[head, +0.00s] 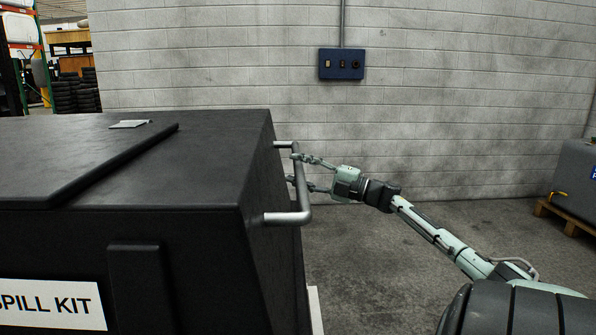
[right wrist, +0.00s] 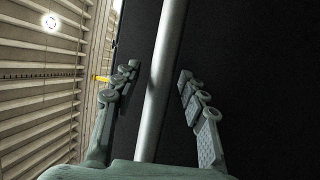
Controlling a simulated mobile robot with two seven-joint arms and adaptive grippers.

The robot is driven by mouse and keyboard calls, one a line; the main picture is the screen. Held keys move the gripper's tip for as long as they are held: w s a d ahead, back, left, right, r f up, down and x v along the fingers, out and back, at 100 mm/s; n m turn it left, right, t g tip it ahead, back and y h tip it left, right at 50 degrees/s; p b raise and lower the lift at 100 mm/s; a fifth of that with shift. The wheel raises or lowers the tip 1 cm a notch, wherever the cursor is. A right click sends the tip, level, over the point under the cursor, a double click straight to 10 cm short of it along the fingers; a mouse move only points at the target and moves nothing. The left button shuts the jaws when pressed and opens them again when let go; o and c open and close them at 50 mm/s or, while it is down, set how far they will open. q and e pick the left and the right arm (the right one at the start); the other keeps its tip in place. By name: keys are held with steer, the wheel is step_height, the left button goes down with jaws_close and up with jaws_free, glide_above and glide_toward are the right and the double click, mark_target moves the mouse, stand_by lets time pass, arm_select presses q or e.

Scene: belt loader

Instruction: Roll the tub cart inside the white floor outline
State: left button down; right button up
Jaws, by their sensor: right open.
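The tub cart (head: 110,230) is a large black lidded bin with a white "SPILL KIT" label, filling the left of the head view. A grey metal handle bar (head: 301,190) sticks out from its right side. My right gripper (head: 293,169) is open at this handle, coming from the right. In the right wrist view, the bar (right wrist: 160,85) runs between the two spread fingers, with gaps on both sides. A white strip (head: 315,310) shows low beside the cart; I cannot tell whether it is the floor outline. My left gripper is out of view.
A grey block wall (head: 440,100) with a blue switch box (head: 341,64) stands behind. A grey container (head: 575,180) sits on a wooden pallet (head: 567,219) at the far right. Bare concrete floor (head: 365,275) lies right of the cart. Racks and tyres stand at the back left.

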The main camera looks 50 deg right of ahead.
steer(key=v, duration=1.1)
steer(key=shift+s+f, duration=0.15)
steer(key=shift+s, duration=0.2)
